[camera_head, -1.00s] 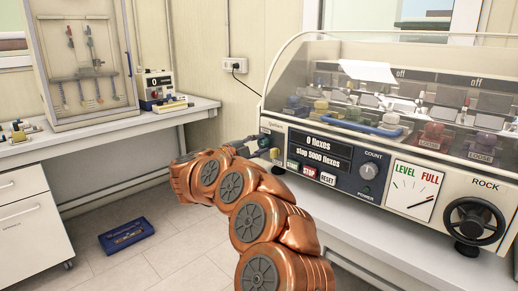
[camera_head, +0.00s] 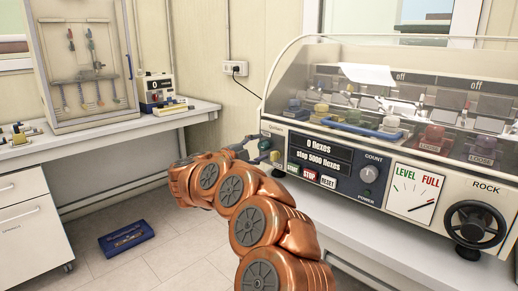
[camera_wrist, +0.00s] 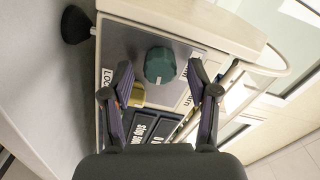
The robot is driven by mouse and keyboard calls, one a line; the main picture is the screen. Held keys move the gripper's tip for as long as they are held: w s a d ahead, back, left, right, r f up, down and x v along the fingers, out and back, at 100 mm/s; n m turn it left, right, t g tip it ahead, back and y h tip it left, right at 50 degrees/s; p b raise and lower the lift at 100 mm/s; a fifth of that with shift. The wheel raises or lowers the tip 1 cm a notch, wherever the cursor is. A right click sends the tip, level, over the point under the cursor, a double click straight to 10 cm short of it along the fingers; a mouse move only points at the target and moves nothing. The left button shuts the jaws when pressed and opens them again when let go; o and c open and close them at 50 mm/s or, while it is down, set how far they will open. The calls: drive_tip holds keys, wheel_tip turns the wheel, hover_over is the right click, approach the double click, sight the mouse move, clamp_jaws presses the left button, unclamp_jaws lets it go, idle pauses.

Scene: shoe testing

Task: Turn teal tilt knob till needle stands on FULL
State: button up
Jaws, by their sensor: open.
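The teal tilt knob (camera_wrist: 160,65) shows in the wrist view with a pale mark on its rim, ahead of my gripper (camera_wrist: 165,80). The jaws are spread wide, one on each side of the line to the knob, with nothing between them. In the head view my gripper (camera_head: 252,147) is at the left end of the machine's front panel, and the teal knob (camera_head: 264,145) is just beyond it. The gauge (camera_head: 411,193) has LEVEL in green and FULL in red.
A yellow knob (camera_wrist: 136,95) sits close beside the teal one. The display (camera_head: 320,150), buttons, COUNT dial (camera_head: 369,174) and black ROCK handwheel (camera_head: 475,224) lie farther right. Floor on the left is mostly free.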

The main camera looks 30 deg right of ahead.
drive_tip(key=v, duration=1.1)
drive_tip(key=shift+a, duration=0.35)
drive_tip(key=shift+s, duration=0.1)
